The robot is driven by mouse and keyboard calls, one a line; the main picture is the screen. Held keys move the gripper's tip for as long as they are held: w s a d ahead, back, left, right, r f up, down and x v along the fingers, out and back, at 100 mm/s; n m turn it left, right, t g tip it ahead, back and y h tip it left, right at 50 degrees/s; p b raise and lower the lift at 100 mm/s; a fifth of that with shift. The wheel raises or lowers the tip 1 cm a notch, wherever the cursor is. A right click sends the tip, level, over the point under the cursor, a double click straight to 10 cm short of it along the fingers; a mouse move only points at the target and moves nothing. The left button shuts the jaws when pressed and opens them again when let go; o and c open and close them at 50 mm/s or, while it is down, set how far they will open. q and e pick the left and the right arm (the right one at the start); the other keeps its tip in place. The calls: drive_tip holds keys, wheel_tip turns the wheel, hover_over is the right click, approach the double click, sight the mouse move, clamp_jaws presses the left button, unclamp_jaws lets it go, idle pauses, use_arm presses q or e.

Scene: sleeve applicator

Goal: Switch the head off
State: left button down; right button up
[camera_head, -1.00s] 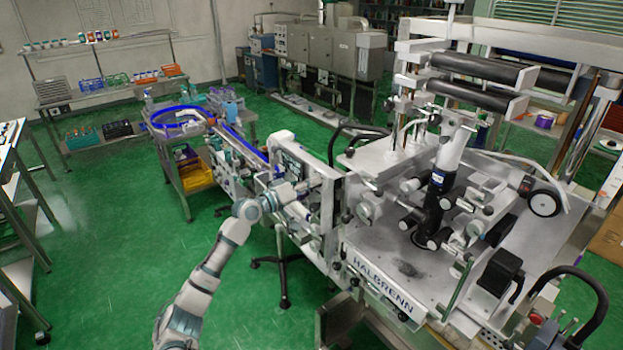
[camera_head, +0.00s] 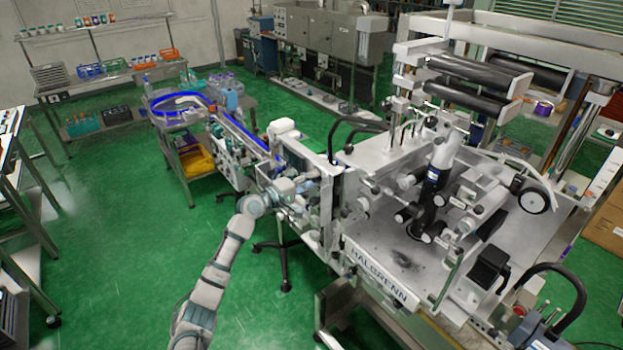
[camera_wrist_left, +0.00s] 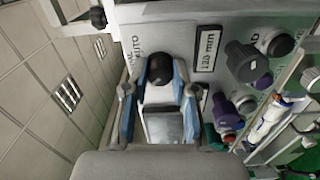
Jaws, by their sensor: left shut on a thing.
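The sleeve applicator (camera_head: 385,278) is a large white machine with "HALBRENN" on its front edge. In the left wrist view a round black knob (camera_wrist_left: 160,69) sits on its pale panel (camera_wrist_left: 185,32), beside lettering that reads "AUTO" and a partly cut-off word. My left gripper (camera_wrist_left: 157,77) has its blue-grey fingers on either side of this knob and is shut on it. In the head view my left gripper (camera_head: 308,187) is at the left side of the machine, small and partly lost among its parts. My right gripper is out of view.
A "123 mm" label (camera_wrist_left: 207,50) and several dark and purple knobs (camera_wrist_left: 243,62) are right of the gripper. A blue-railed conveyor (camera_head: 245,138) runs back left. Black rollers (camera_head: 480,68) top the machine. Green floor (camera_head: 130,250) is open at left.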

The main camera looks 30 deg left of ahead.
use_arm(q)
drive_tip(key=shift+f, duration=0.4)
drive_tip(key=c, duration=1)
unclamp_jaws()
drive_tip(key=shift+c, duration=0.2)
drive_tip(key=shift+o, duration=0.5)
drive_tip(key=shift+a+r, duration=0.15)
drive_tip(key=shift+a, duration=0.1)
drive_tip(key=v, duration=1.2)
drive_tip(key=shift+w, duration=0.1)
